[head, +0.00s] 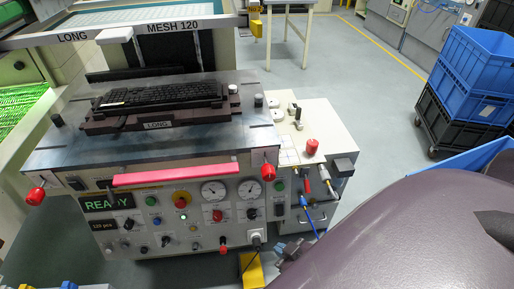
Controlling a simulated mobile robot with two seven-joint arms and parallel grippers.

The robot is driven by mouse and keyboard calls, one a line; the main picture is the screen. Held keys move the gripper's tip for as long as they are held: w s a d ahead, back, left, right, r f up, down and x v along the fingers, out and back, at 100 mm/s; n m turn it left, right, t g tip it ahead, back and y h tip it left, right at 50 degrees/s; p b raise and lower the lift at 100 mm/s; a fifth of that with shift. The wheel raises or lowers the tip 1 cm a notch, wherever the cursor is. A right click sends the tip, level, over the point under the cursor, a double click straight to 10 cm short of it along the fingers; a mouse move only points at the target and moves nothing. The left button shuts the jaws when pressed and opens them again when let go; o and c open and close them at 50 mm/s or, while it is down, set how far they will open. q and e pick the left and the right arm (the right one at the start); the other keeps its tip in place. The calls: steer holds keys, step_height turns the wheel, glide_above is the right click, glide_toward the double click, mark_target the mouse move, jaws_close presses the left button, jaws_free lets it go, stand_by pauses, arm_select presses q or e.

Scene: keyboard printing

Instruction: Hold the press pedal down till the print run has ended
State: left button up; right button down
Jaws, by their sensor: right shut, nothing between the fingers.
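The yellow press pedal (252,271) is on the floor at the front right foot of the printing machine, low in the head view. My right gripper (283,264) is small and partly hidden by my own arm, just right of the pedal. It is shut and empty; whether it touches the pedal I cannot tell. The machine's display (105,203) reads READY, and a smaller display below it (107,225) reads 120 pcs. A black keyboard (160,95) lies on the fixture under the raised MESH 120 screen frame (175,27). My left gripper is not in view.
A blue hose (313,224) hangs at right. Stacked blue crates (478,60) stand at far right. Open grey floor (345,75) lies behind.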

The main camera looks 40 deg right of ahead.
steer(key=w+a+f+n+g+y+b, duration=0.1)
steer(key=w+a+f+b, duration=0.1)
steer(key=w+a+f, duration=0.3)
steer(key=w+a+f+n+y+b, duration=0.1)
steer(key=w+a+f+y, duration=0.2)
steer(key=w, duration=0.5)
step_height(320, 180, down, 12)
steer(key=f+m+g+h+b, duration=0.1)
steer(key=m+g+h+b, duration=0.1)
steer(key=m+g, duration=0.2)
arm_select(q)
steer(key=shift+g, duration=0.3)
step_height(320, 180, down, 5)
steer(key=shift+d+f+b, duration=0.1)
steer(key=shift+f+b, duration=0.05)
steer(key=shift+b, duration=0.5)
arm_select(e)
steer(key=s+d+f+m+g+h, duration=0.2)
steer(key=d+f+m+g, duration=0.2)
steer(key=d+f, duration=0.4)
step_height(320, 180, down, 3)
steer(key=shift+s+d+r+m+g+h, duration=0.1)
steer(key=shift+s+d+m+g+h, duration=0.2)
steer(key=shift+m, duration=0.5)
steer(key=shift+w, duration=0.1)
